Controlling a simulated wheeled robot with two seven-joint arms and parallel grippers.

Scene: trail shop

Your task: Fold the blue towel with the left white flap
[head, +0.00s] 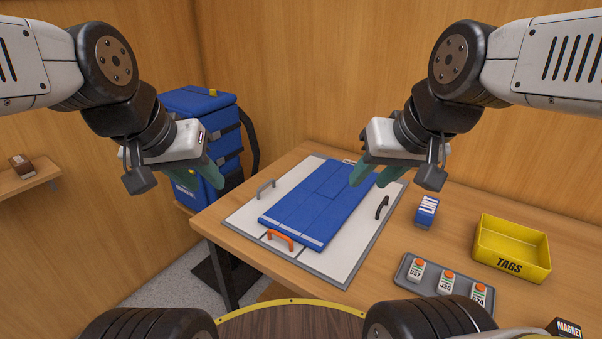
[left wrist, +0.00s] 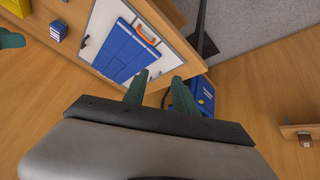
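The blue towel (head: 318,205) lies flat on a folding board with white flaps; it also shows in the left wrist view (left wrist: 122,52). Right gripper fingers cover part of its far right edge in the head view. The left white flap (head: 247,210) lies flat and carries a grey handle (head: 265,189). An orange handle (head: 280,239) is at the front and a dark handle (head: 382,208) at the right. My left gripper (head: 205,185) is open and empty, up and left of the board. My right gripper (head: 370,176) looks open and empty, over the board's far right part.
A blue and white box (head: 427,212), a yellow tags bin (head: 511,263) and a grey tray (head: 403,272) with three tagged items stand right of the board. A blue backpack (head: 205,125) stands behind the table's left end. A wall shelf (head: 35,181) is at far left.

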